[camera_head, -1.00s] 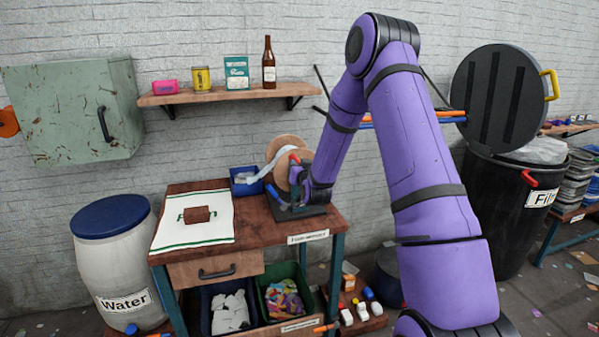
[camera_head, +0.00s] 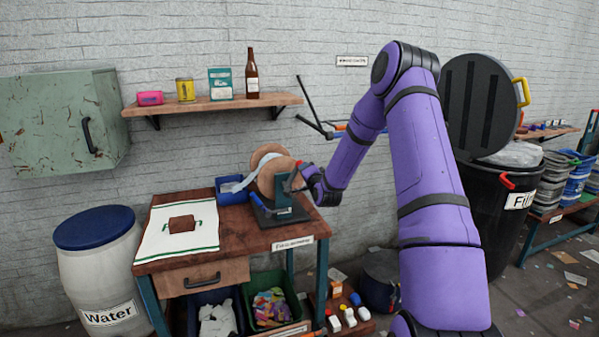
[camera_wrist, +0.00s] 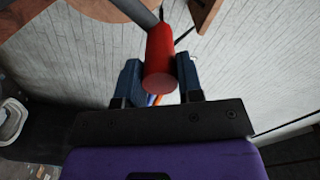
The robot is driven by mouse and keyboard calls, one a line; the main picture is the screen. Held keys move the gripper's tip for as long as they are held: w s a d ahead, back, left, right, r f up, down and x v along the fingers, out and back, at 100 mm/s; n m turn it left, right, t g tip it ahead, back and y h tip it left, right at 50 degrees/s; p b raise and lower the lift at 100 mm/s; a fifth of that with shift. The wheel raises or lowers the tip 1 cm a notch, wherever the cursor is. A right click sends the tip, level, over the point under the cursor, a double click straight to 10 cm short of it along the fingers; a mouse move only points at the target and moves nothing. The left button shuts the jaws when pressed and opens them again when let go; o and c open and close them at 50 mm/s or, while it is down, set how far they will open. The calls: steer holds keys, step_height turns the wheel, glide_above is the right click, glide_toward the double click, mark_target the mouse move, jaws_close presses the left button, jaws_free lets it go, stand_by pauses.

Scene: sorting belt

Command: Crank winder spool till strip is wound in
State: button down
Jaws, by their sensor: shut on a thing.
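The winder's wooden spool (camera_head: 266,172) stands at the right end of the wooden table on a dark base with a blue-green upright (camera_head: 283,190). A pale strip (camera_head: 238,186) runs from the spool down to the left toward the blue bin. The red crank handle (camera_wrist: 160,62) sits between my two gripper fingers in the wrist view. My gripper (camera_wrist: 160,80) is shut on this handle. In the head view my gripper (camera_head: 303,180) is at the right side of the spool, and the handle is mostly hidden there. A blue lever (camera_head: 260,203) shows at the winder's front.
A white cloth (camera_head: 160,238) with a brown block (camera_head: 182,224) lies at left. A shelf (camera_head: 212,104) with several items hangs above. A black barrel (camera_head: 490,215) stands right.

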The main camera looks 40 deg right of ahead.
steer(key=s+d+f+m, duration=0.1)
steer(key=d+f+m, duration=0.3)
steer(key=f+m, duration=1)
steer(key=shift+f+m, duration=0.15)
steer(key=shift+m, duration=1.75)
steer(key=shift+a, duration=0.1)
steer(key=c, duration=0.8)
jaws_free()
steer(key=shift+s, duration=0.1)
steer(key=v, duration=1)
steer(key=shift+s, duration=0.35)
